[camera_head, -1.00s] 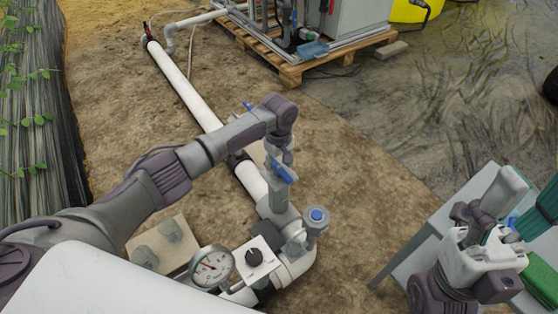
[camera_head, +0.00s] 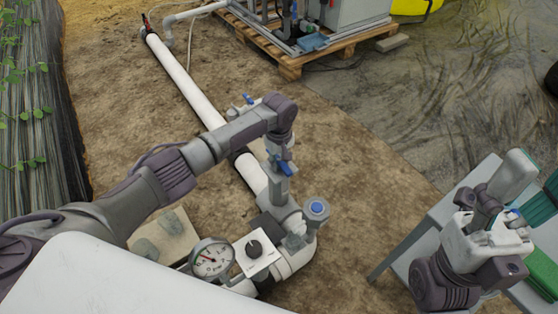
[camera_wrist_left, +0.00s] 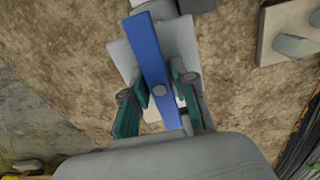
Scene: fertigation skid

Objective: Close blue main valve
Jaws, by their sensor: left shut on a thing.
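The blue main valve handle (camera_head: 285,168) sits on a grey valve body (camera_head: 277,188) on the white pipe, just below my left gripper (camera_head: 279,153). In the left wrist view the handle (camera_wrist_left: 152,55) is a long flat blue lever running up and slightly left. The teal fingers of my left gripper (camera_wrist_left: 160,103) stand on either side of its lower part and are shut on it. Part of the handle's near end is hidden by the gripper. My right arm (camera_head: 465,270) is at the lower right; its jaw state cannot be made out.
A pressure gauge (camera_head: 212,258), a white box with a black knob (camera_head: 256,250) and a blue-capped fitting (camera_head: 316,210) stand close to the valve. A grey table (camera_head: 420,245) is at the right. A pallet skid (camera_head: 330,45) stands at the back. Bare soil lies between.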

